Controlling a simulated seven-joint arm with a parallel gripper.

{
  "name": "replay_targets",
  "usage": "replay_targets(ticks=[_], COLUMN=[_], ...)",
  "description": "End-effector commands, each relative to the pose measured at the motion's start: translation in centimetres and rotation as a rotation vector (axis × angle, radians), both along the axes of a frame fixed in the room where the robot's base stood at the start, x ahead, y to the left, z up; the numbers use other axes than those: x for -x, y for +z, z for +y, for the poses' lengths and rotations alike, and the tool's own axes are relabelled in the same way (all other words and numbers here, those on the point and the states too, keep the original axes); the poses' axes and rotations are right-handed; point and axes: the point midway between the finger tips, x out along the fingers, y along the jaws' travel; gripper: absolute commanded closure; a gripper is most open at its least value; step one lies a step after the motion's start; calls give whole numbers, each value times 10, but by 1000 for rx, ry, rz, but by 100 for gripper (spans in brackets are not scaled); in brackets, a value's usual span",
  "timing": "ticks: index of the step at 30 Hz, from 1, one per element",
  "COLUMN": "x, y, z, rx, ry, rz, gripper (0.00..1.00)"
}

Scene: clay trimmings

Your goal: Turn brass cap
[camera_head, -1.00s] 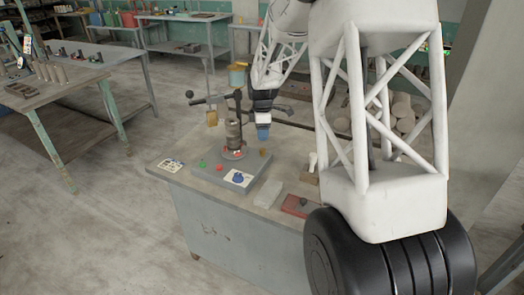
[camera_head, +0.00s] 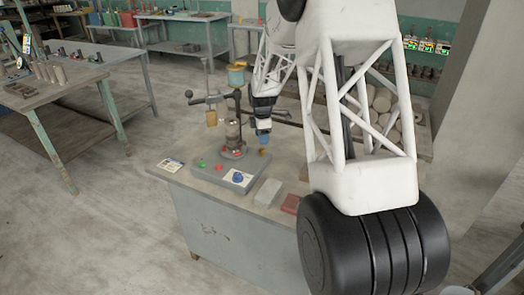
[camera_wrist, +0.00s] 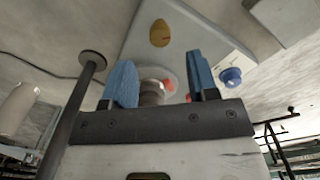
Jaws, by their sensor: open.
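The brass cap (camera_wrist: 160,33) is a rounded, golden-brown knob on a pale grey plate in the wrist view. In the head view the brass cap (camera_head: 263,152) shows small, just below my fingertips at the right of the press. My gripper (camera_head: 263,138) points down above it. In the wrist view my gripper (camera_wrist: 162,75) has its two blue fingers wide apart with nothing held. The cap lies beyond the fingertips, roughly centred between them, and appears apart from them.
The press (camera_head: 233,130) with its lever handle stands close left of my gripper. A blue knob (camera_head: 238,176), a red button (camera_head: 219,168) and a green button (camera_head: 203,163) sit on the grey base. A pale block (camera_head: 267,192) and a red block (camera_head: 291,204) lie to the right.

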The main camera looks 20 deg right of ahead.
Motion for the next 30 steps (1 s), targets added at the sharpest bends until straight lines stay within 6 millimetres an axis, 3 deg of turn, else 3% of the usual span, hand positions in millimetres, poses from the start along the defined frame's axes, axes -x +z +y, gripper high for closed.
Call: replay_targets(ticks=[18,30], x=[0,0], y=[-64,-71], z=[0,0], rx=[0,0], ry=[0,0], rz=[1,0], gripper=[46,46])
